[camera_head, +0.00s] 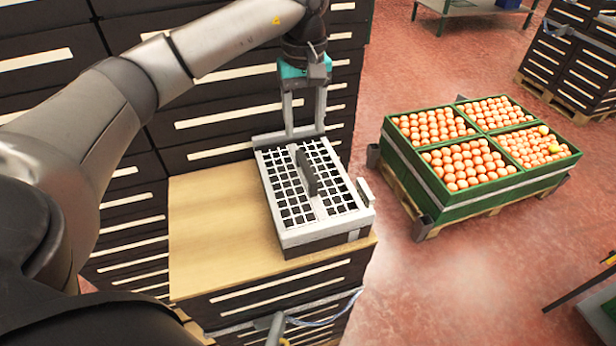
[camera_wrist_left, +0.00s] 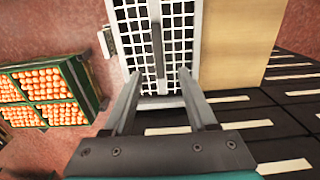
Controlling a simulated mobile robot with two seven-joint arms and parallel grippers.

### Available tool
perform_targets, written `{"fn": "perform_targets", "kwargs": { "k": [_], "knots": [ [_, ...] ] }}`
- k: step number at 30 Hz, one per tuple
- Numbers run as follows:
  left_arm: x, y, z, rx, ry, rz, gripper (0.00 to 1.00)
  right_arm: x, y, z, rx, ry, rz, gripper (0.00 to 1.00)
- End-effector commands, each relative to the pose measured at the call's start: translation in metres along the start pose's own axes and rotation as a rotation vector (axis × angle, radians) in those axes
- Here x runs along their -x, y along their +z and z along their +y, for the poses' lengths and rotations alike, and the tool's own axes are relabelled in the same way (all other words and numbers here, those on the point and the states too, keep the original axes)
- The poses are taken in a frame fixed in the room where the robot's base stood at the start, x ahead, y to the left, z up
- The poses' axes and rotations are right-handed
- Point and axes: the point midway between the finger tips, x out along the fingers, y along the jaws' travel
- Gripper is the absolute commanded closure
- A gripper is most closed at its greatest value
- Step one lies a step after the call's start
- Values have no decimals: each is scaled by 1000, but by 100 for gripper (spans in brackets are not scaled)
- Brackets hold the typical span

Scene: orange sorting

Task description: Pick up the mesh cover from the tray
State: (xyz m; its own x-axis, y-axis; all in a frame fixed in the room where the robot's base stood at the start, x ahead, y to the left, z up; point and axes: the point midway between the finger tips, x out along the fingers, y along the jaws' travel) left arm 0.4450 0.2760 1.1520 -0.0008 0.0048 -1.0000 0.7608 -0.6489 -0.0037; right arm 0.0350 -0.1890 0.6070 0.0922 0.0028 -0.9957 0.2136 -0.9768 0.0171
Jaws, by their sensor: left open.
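The mesh cover (camera_head: 327,200) is a light grey grid with a dark upright handle (camera_head: 306,172) along its middle. It lies on top of the tray (camera_head: 322,238), which stands on a wooden tabletop. What the tray holds is hidden under the grid. My left gripper (camera_head: 304,134) is open at the far edge of the cover, its fingers pointing down. In the left wrist view, the open fingers (camera_wrist_left: 155,90) lie either side of the line of the handle (camera_wrist_left: 157,45), with nothing between them. I cannot tell whether the fingers touch the cover's edge. My right gripper is not in view.
The wooden tabletop (camera_head: 215,230) is bare left of the tray. Dark stacked crates (camera_head: 240,110) with pale slots stand behind it. Green crates (camera_head: 452,205) of oranges sit on a pallet to the right. Red floor (camera_head: 480,280) lies open between.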

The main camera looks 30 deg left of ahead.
Motion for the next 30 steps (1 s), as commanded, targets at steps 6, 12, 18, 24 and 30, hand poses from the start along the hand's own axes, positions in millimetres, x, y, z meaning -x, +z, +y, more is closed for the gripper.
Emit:
{"fn": "perform_targets", "kwargs": {
  "k": [6, 12, 18, 24, 30],
  "knots": [
    [-48, 1, 0, -1, -1, -4, 43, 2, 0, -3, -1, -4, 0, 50],
    [-70, 1, 1, -1, 3, -3, 43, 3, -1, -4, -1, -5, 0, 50],
    [-87, 1, 2, 0, 1, -6, 43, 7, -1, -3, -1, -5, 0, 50],
    [-116, 0, 3, 0, 2, -6, 43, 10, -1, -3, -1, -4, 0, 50],
    [-125, 0, 4, 0, 3, -3, 43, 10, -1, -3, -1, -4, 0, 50]
  ]
}}
